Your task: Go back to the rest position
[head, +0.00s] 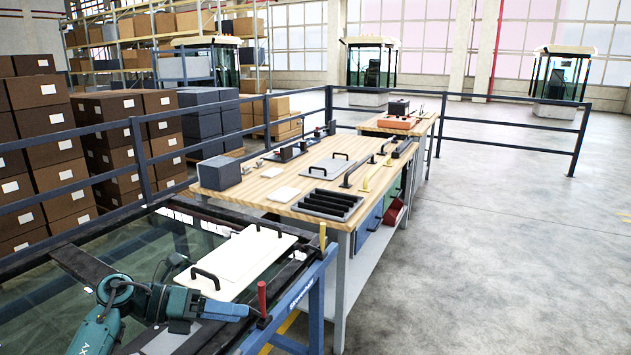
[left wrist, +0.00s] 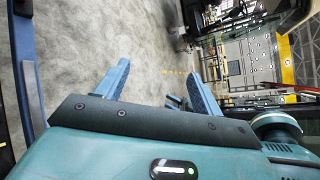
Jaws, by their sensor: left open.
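My left gripper (head: 222,308) is at the lower left of the head view, over the near end of the dark glass-topped trolley (head: 325,262) with a blue frame. In the left wrist view its two blue fingers stand well apart with nothing between them (left wrist: 160,88), so it is open and empty. A white panel (head: 243,262) with two black handles lies on the trolley, just beyond the gripper. The gripper overlaps the panel's near edge in the picture; I cannot tell whether they touch. My right gripper is not in view.
A wooden workbench (head: 265,190) beyond the trolley bears a grey box (head: 219,172), a black slotted tray (head: 325,204) and a panel with handles (head: 334,166). A red-topped post (head: 262,300) stands at the trolley's near edge. Dark railings run behind. The concrete floor (head: 480,250) at right is clear.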

